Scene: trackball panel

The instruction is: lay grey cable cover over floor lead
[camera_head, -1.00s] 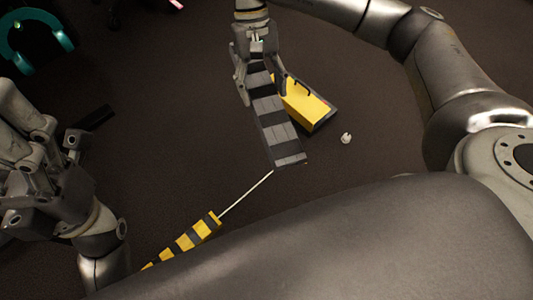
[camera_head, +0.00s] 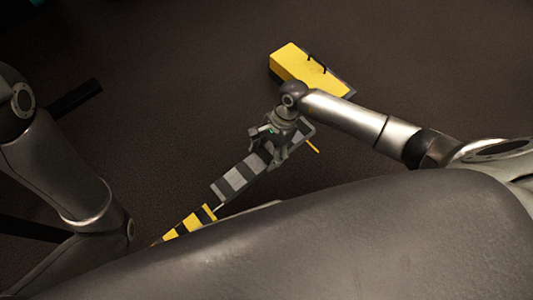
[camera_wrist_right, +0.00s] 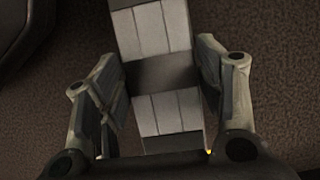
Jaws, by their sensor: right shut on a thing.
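The grey cable cover (camera_head: 234,178), banded light and dark grey, is in the jaws of my right gripper (camera_head: 277,158). In the right wrist view the cover (camera_wrist_right: 161,108) runs between the two fingers of the gripper (camera_wrist_right: 158,62). In the head view its near left end is beside the yellow-and-black striped cover (camera_head: 190,223). Only a short bit of the pale floor lead (camera_head: 220,206) shows between them; the rest is hidden. I cannot tell whether the grey cover touches the floor. My left arm shows at the left, but its gripper is out of view.
A yellow block with a grey edge (camera_head: 302,68) lies on the floor behind my right arm. A thin orange-yellow piece (camera_head: 313,146) shows by the cover's far end. A dark bar (camera_head: 75,98) lies at the left. The floor behind is mostly clear.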

